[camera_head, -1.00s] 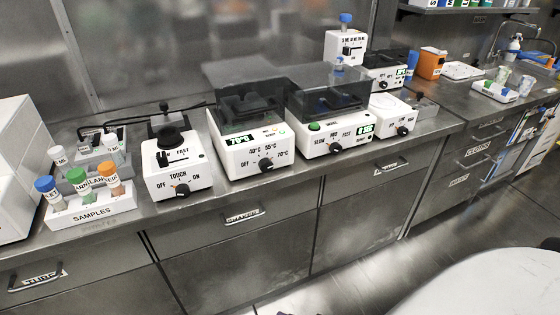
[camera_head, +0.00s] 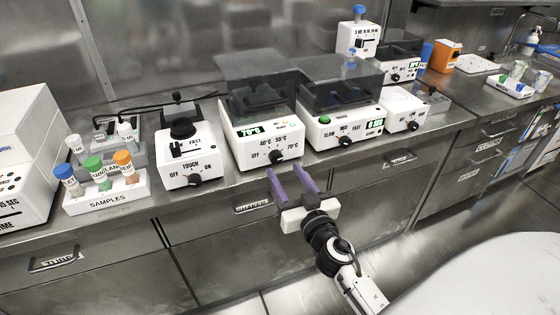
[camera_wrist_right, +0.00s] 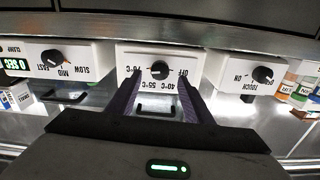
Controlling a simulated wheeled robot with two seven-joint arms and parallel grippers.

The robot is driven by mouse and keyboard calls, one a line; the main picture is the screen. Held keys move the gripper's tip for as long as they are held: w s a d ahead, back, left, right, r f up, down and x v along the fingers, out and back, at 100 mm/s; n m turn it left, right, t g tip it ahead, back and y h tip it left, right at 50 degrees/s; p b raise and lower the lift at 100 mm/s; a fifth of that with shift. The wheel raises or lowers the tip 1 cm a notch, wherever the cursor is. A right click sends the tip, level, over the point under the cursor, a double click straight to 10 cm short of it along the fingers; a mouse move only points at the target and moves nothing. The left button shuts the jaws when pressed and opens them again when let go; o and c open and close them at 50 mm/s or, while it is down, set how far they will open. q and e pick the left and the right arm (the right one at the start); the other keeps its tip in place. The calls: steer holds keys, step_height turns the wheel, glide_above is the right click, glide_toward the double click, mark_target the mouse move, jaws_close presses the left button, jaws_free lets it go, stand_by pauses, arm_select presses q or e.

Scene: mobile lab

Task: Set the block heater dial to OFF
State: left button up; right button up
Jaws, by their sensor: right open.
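The block heater (camera_head: 258,120) is a white box with a dark clear lid and a green 70°C display on the bench. Its black dial (camera_head: 277,157) is on the front face, among the marks OFF, 40°C, 55°C and 70°C; its pointer appears turned toward 70°C. The dial also shows in the right wrist view (camera_wrist_right: 159,70), upside down between the fingers. My right gripper (camera_head: 285,171), with purple fingers, is open and empty just in front of and below the dial. Whether a finger touches the heater is unclear. My left gripper is not in view.
A white TOUCH/ON device (camera_head: 193,165) stands left of the heater, and a lidded shaker (camera_head: 340,125) with its own dial stands close on the right. A samples rack (camera_head: 107,198) is further left. Drawers with handles lie below the bench edge.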

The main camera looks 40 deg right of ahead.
mark_target(277, 160)
steer(key=shift+x, duration=2.35)
steer(key=shift+a, duration=0.1)
steer(key=c, duration=1.1)
